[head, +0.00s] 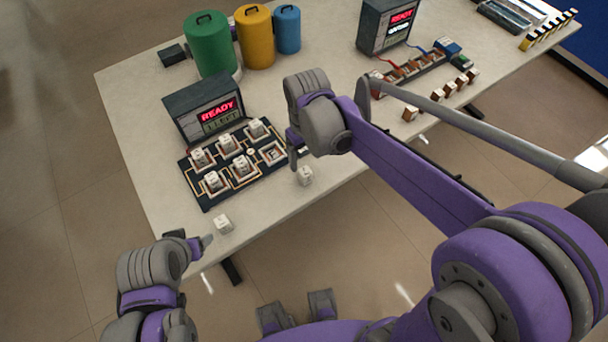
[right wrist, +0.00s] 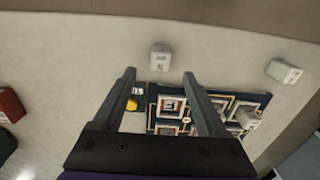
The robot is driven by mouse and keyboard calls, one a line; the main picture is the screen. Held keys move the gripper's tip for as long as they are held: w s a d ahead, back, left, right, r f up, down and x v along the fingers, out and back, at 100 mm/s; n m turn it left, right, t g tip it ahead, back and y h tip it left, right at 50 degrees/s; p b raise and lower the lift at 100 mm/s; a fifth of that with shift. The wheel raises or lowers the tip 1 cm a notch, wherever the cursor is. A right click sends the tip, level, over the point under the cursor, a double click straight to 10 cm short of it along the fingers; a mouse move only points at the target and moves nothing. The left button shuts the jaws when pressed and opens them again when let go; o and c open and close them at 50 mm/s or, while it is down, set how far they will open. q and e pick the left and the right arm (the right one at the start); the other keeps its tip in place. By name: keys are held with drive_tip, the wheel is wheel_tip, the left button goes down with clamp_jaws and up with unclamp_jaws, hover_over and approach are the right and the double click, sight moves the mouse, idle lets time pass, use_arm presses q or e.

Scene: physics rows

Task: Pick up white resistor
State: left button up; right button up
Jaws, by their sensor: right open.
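Two small white blocks, the likely white resistors, lie loose on the table. One white block (head: 305,176) is just below my right gripper (head: 294,152) in the head view. The other white block (head: 223,224) is near the front edge, close to my left gripper (head: 194,240). In the right wrist view the nearer block (right wrist: 160,57) lies ahead of and between my open, empty right fingers (right wrist: 162,82); the other block (right wrist: 284,71) is at the right. The dark board (head: 207,203) holds several white blocks in square sockets; its right front socket (head: 271,153) looks empty. My left fingers are too small to judge.
A display box (head: 188,100) reading READY stands behind the board. Green (head: 208,45), yellow (head: 254,38) and blue (head: 287,30) canisters stand at the back. Another READY box (head: 387,25) and a row of copper-coloured parts (head: 437,95) are at the right.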

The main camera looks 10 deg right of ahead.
sight(305, 172)
wheel_tip(305, 172, down, 8)
drive_tip(key=shift+a, duration=0.1)
idle(0.4)
drive_tip(key=shift+c, duration=0.2)
clamp_jaws()
